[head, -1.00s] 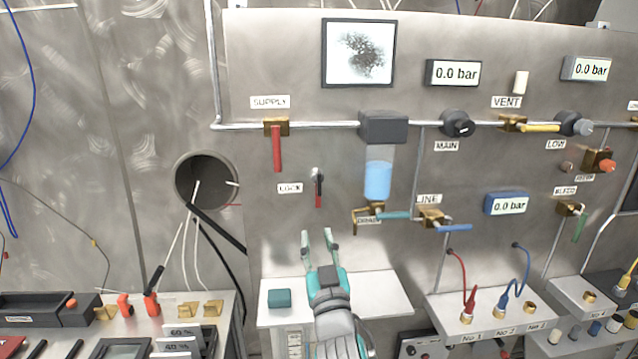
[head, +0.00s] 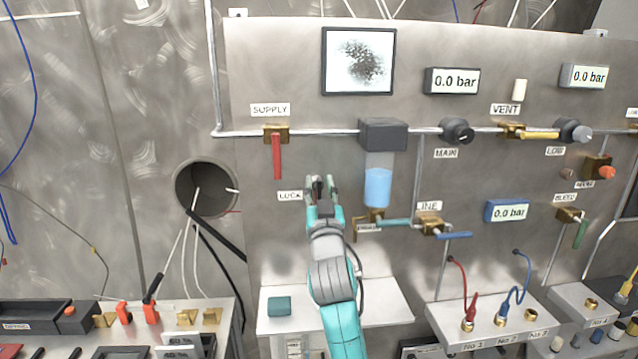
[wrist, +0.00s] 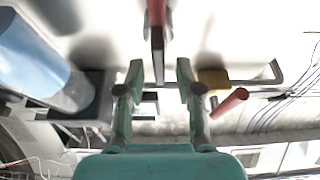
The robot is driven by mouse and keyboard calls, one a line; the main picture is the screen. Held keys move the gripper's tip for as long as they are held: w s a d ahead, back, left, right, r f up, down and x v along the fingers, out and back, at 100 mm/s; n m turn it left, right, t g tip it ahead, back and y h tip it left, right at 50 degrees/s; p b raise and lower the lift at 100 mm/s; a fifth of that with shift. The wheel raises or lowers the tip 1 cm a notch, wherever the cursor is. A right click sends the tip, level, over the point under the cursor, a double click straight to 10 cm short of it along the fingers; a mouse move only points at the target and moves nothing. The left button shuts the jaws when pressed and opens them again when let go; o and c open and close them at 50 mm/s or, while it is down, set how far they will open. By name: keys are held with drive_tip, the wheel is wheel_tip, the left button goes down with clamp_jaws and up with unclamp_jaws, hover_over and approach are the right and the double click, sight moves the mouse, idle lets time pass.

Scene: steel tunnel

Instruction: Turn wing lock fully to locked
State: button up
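The wing lock (head: 318,187) is on the steel panel beside the LOCK label (head: 290,196); in the head view my gripper mostly covers it. In the wrist view a narrow handle with a red part and a dark part, the wing lock (wrist: 157,38), runs down from the top edge to between my fingertips. My gripper (head: 321,182) is at the lock, with a finger on either side. In the wrist view my gripper (wrist: 160,70) is open, with visible gaps between both fingers and the handle. I cannot tell how deep the fingers reach around it.
The SUPPLY valve's red lever (head: 277,157) hangs up and left of my gripper. The blue-filled cylinder (head: 378,187) and the drain valve's teal lever (head: 394,223) are close on the right. A small shelf (head: 385,303) with a teal block (head: 279,306) is below.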

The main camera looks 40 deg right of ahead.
drive_tip(key=shift+w+d+r, duration=0.25)
drive_tip(key=shift+w+d, duration=0.1)
drive_tip(key=shift+w, duration=0.2)
clamp_jaws()
drive_tip(key=shift+m, duration=0.4)
drive_tip(key=shift+s+d+f+m+g+h, duration=0.3)
drive_tip(key=shift+m+g, duration=1.15)
drive_tip(key=shift+m, duration=2.15)
drive_tip(key=shift+s+d+f+m+g+h, duration=0.1)
drive_tip(key=shift+d+f+m+g+h, duration=0.3)
drive_tip(key=shift+m+g, duration=2.15)
drive_tip(key=shift+s+d+f+m+g+h, duration=0.2)
drive_tip(key=shift+f+m+g+h, duration=0.25)
drive_tip(key=shift+m, duration=4.2)
